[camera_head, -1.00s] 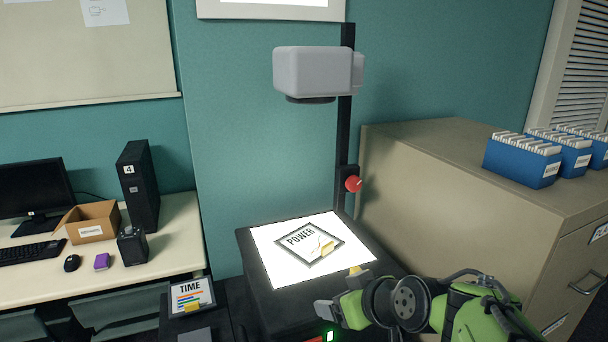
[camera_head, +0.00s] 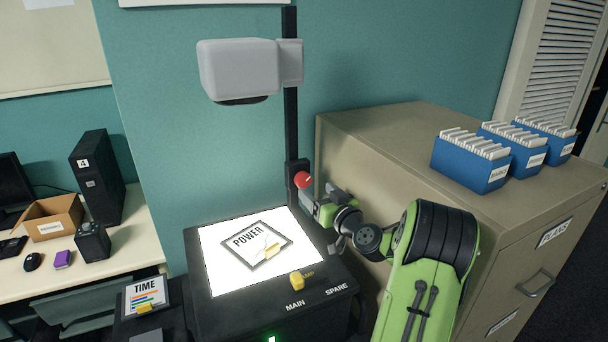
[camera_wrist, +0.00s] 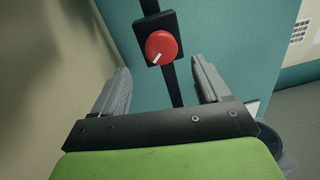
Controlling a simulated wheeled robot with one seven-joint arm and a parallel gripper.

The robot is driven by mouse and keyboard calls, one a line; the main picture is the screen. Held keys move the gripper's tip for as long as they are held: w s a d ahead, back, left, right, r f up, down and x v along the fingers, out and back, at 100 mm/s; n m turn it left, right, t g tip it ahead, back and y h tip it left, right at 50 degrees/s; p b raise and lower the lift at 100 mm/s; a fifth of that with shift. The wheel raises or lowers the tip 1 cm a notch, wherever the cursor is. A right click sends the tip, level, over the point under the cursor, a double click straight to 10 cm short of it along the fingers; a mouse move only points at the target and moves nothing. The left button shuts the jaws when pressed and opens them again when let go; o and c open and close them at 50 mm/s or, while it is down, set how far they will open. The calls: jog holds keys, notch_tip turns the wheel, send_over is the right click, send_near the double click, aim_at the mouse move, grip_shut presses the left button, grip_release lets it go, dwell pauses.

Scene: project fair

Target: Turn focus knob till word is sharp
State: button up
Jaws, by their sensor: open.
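The red focus knob (camera_head: 304,180) sits on the black post of the overhead projector. In the wrist view the knob (camera_wrist: 161,47) shows a white pointer mark aimed down and left. My gripper (camera_wrist: 165,85) is open, its two fingers apart, with the knob ahead between and beyond the fingertips. In the head view my gripper (camera_head: 312,203) is just below and right of the knob. The projector head (camera_head: 240,68) is above the lit stage (camera_head: 222,276). A framed slide reading POWER (camera_head: 257,245) lies on the stage. The projected word is not visible; only the screen's bottom edge (camera_head: 180,3) shows.
A beige cabinet (camera_head: 400,130) with blue file boxes (camera_head: 470,165) stands close on the right of my arm. A yellow lamp switch (camera_head: 297,281) is on the projector's front.

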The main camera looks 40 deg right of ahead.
aim_at(305, 181)
jog(key=p+x, duration=0.2)
jog(key=x, duration=0.4)
jog(key=shift+w+r, duration=0.15)
jog(key=shift+w, duration=0.15)
jog(key=shift+w+d, duration=0.1)
jog(key=shift+w, duration=0.15)
jog(key=shift+c, duration=0.2)
